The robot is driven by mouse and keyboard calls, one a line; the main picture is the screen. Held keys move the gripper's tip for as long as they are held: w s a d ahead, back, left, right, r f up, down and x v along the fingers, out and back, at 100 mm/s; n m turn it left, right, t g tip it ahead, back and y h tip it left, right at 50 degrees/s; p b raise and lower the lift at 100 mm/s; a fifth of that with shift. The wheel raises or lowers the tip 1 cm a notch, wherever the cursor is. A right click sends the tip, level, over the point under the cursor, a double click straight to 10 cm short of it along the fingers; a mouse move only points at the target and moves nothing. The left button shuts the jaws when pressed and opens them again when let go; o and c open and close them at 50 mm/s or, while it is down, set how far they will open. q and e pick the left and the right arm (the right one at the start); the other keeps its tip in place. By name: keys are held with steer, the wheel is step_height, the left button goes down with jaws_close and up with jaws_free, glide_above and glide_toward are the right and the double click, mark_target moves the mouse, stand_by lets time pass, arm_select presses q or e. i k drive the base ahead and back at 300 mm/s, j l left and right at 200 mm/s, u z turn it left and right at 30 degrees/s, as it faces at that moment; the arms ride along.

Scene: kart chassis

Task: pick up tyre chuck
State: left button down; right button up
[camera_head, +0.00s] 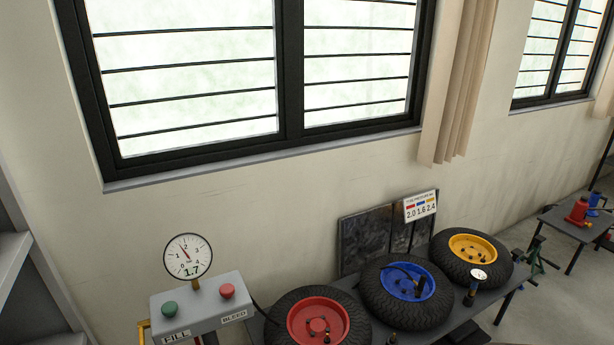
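I cannot single out the tyre chuck with certainty. A small dark fitting with a round white dial (478,277) stands upright by the yellow-rimmed wheel, and I cannot tell whether it is the chuck. A black hose (262,312) runs from the grey inflator box (200,300) towards the red-rimmed wheel (318,322); its far end is not clear. The box carries a pressure gauge (188,257) reading 1.7, a green FILL button (170,308) and a red BLEED button (227,290). Neither of my grippers is in view.
A blue-rimmed wheel (407,283) and a yellow-rimmed wheel (472,254) lie on the dark bench. A tyre pressure sign (420,206) stands behind them. A yellow bracket (143,332) shows left of the box. A small table with a red jack (579,211) stands at right.

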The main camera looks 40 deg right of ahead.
mark_target(420, 287)
steer(key=z, duration=2.3)
steer(key=i+l+u, duration=0.1)
steer(key=u, duration=0.25)
steer(key=i+l+u, duration=0.15)
steer(key=u, duration=0.2)
steer(key=i+l+u, duration=0.1)
steer(key=l, duration=0.2)
steer(key=i+l+u, duration=0.1)
steer(key=l, duration=0.2)
steer(key=i+l+u, duration=0.1)
steer(key=l, duration=0.2)
steer(key=i+l, duration=0.15)
steer(key=l, duration=0.2)
steer(key=i+l+u, duration=0.1)
steer(key=l, duration=0.25)
steer(key=i+l, duration=0.15)
steer(key=l, duration=0.2)
steer(key=i+l, duration=0.15)
steer(key=l, duration=0.2)
steer(key=i+l+u, duration=0.1)
steer(key=l, duration=0.25)
